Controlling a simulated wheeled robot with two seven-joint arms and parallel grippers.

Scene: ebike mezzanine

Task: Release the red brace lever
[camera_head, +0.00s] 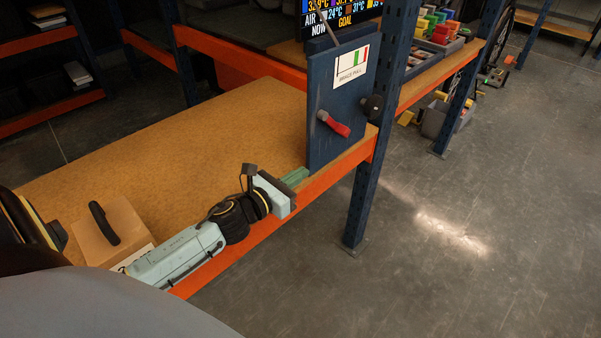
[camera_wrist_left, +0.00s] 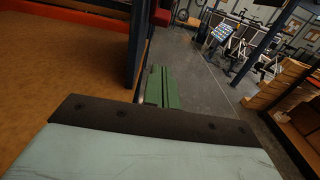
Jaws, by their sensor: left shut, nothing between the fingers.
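The red brace lever (camera_head: 334,124) sticks out from the face of a dark blue upright panel (camera_head: 322,95), pointing down to the right. A "BRACE PULL" label (camera_head: 351,66) with a green and red scale is above it. My left gripper (camera_head: 296,176) is below and left of the lever, in front of the panel's foot, apart from the lever. Its green fingers are together with nothing between them; they also show in the left wrist view (camera_wrist_left: 162,88). My right gripper is not in view.
A black knob (camera_head: 372,105) sits at the panel's right edge, near a blue rack post (camera_head: 362,200). The wooden shelf (camera_head: 190,135) has an orange front beam. A cardboard box (camera_head: 107,235) stands at the left. The floor at right is open.

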